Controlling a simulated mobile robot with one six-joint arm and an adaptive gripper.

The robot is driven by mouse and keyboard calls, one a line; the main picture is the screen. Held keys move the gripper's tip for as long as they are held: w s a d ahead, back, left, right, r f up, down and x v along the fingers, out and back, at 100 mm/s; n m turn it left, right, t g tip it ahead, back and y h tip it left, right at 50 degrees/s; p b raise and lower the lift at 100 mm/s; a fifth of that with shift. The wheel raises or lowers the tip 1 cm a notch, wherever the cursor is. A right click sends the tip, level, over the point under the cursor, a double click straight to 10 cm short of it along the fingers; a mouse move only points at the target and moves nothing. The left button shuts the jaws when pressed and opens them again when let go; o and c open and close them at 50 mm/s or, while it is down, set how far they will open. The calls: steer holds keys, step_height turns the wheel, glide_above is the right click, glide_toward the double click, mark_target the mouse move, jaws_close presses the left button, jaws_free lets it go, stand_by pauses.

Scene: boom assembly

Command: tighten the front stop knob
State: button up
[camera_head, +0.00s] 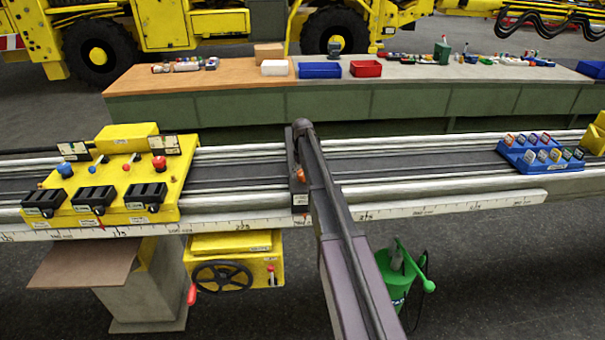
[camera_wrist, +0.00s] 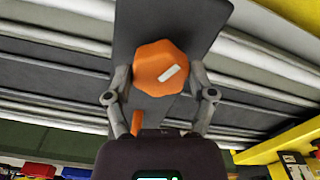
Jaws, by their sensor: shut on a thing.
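The front stop knob (camera_wrist: 161,68) is orange and faceted, with a white mark on its face slanting up to the right in the wrist view. It sits on a dark plate, the stop (camera_wrist: 135,28). My gripper (camera_wrist: 160,75) has one finger on each side of the knob and is shut on it. In the head view the dark stop (camera_head: 299,150) stands across the rail. A bit of orange (camera_head: 300,176) shows there beside my arm. My arm hides most of the gripper and knob in that view.
A yellow panel (camera_head: 150,190) with knobs and black bins stands left on the rail. A blue rack (camera_head: 541,152) with small tagged items sits right. A ruler strip (camera_head: 430,205) runs along the front edge. A workbench (camera_head: 400,100) stands behind. The rail near the stop looks clear.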

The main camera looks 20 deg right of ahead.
steer(key=shift+m, duration=0.5)
steer(key=m, duration=0.3)
steer(key=shift+s, duration=0.1)
steer(key=m, duration=2.7)
